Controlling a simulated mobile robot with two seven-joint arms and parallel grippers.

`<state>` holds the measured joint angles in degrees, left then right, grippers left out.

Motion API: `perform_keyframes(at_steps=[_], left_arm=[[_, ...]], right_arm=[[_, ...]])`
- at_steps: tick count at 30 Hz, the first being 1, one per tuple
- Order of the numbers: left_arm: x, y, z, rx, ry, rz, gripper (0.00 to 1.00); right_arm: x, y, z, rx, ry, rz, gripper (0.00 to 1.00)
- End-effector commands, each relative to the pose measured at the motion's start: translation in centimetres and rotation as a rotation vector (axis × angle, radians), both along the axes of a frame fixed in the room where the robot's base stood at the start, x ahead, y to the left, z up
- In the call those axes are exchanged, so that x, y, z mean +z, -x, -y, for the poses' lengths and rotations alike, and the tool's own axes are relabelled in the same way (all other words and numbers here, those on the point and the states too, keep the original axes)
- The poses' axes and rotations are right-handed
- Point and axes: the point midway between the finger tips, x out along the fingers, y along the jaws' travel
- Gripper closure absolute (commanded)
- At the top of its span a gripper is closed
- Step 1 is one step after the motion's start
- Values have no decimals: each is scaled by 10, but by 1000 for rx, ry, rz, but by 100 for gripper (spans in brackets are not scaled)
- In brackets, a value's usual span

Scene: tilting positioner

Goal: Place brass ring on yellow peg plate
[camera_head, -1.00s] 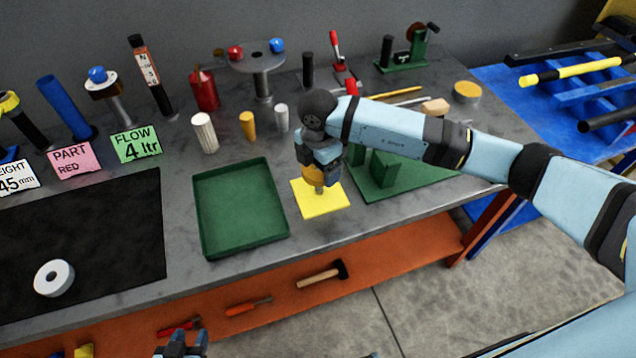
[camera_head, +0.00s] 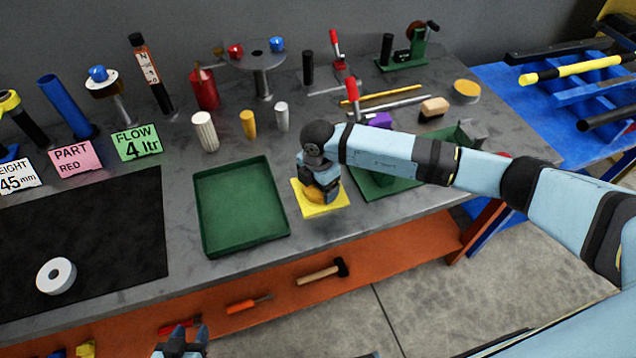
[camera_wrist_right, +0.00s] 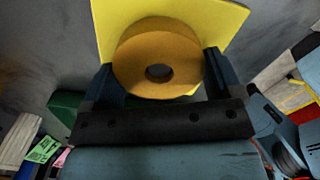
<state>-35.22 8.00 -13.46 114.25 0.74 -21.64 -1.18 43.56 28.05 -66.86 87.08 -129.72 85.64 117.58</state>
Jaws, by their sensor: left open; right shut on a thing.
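The brass ring (camera_head: 312,196) is low at the yellow peg plate (camera_head: 336,207), largely hidden by my right gripper (camera_head: 316,190) in the head view. In the right wrist view the ring (camera_wrist_right: 133,68) lies between the two fingers of my right gripper (camera_wrist_right: 160,75), with the yellow plate (camera_wrist_right: 220,18) behind it. The gripper is shut on the ring. The ring's hole looks dark; I cannot tell whether the peg is inside it or whether the ring touches the plate. My left gripper (camera_head: 180,343) is open and empty at the bottom edge, away from the bench.
White (camera_head: 204,131), brass (camera_head: 248,124) and grey (camera_head: 282,117) cylinders stand behind. A white ring (camera_head: 55,276) lies on the black mat.

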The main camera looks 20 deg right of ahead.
Motion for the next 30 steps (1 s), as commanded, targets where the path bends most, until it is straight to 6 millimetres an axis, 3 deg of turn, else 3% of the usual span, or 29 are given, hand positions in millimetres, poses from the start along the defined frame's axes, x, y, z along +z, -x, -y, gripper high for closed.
perform_keyframes(at_steps=[1, 2, 4, 14, 30], left_arm=[[-2, 0, 0, 0, 0, 0, 57], [-2, 0, 0, 0, 0, 0, 57], [-2, 0, 0, 0, -1, -2, 57], [-1, 0, 0, 0, 0, -1, 57], [-14, 0, 0, 0, 0, 0, 57]], right_arm=[[-2, -1, 0, 0, 0, 1, 64], [-3, 0, 0, 0, 0, -1, 13], [-2, 0, 0, 0, 0, -1, 0], [6, 0, 0, 1, 0, 1, 0], [107, 0, 0, 0, 0, 2, 0]])
